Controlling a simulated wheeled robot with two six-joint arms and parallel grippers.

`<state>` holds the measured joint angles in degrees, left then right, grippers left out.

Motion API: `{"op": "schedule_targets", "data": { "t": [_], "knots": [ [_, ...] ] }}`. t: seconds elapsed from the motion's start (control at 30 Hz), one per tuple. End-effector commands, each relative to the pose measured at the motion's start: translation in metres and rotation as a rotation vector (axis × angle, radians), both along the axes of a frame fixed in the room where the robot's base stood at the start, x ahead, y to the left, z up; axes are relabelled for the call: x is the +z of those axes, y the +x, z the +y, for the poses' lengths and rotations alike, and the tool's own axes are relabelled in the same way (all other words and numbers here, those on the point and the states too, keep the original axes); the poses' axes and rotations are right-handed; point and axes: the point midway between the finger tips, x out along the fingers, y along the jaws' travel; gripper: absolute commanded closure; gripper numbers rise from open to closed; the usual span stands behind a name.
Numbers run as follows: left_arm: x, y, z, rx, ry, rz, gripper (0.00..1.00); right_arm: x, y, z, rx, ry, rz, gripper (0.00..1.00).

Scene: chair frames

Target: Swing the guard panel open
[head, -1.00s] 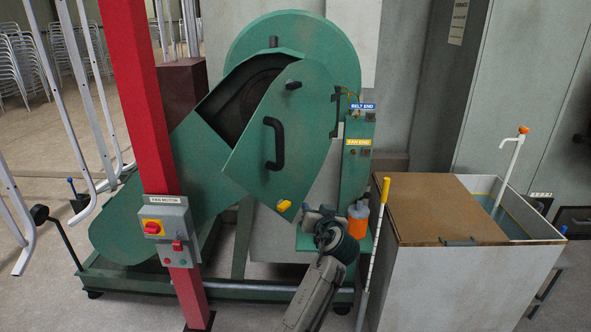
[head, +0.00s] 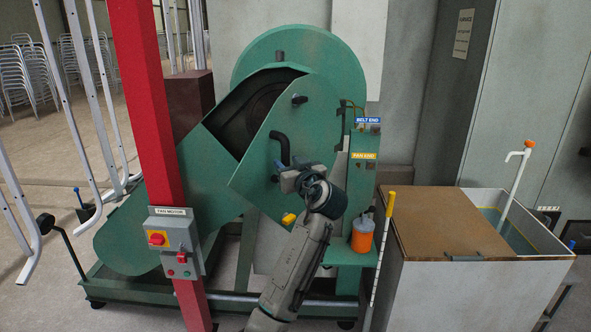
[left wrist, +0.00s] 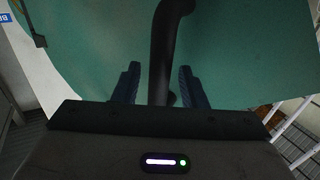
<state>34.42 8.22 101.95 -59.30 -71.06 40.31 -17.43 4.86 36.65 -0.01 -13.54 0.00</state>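The green guard panel (head: 305,128) hangs on the front of the green machine, with hinges on its right side. A dark opening shows above its upper left edge. A black curved handle (head: 282,145) is on the panel, and a yellow knob (head: 288,218) sits at its lower edge. My left gripper (head: 287,180) is at the handle's lower part and hides it in the head view. In the left wrist view, the open fingers (left wrist: 160,80) stand on either side of the handle (left wrist: 168,35), with gaps visible. My right gripper is not in view.
A red post (head: 150,110) with a switch box (head: 174,243) stands left of the panel. An orange container (head: 362,235) and a white rod with a yellow top (head: 380,260) stand at the right, beside a tank with a brown lid (head: 440,222).

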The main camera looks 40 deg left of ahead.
Motion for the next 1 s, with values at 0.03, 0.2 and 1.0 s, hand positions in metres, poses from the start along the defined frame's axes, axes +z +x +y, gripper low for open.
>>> {"op": "schedule_targets", "data": {
  "t": [0.03, 0.2, 1.0],
  "knots": [
    [0.002, 0.004, 0.008, 0.003, 0.003, 0.002, 0.62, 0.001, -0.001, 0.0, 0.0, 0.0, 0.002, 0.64],
    [0.0, 0.005, 0.009, 0.0, -0.001, 0.001, 0.89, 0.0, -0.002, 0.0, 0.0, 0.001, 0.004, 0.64],
    [-0.002, 0.019, -0.058, -0.004, -0.003, -0.002, 0.98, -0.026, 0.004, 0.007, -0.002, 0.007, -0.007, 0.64]
  ]
}}
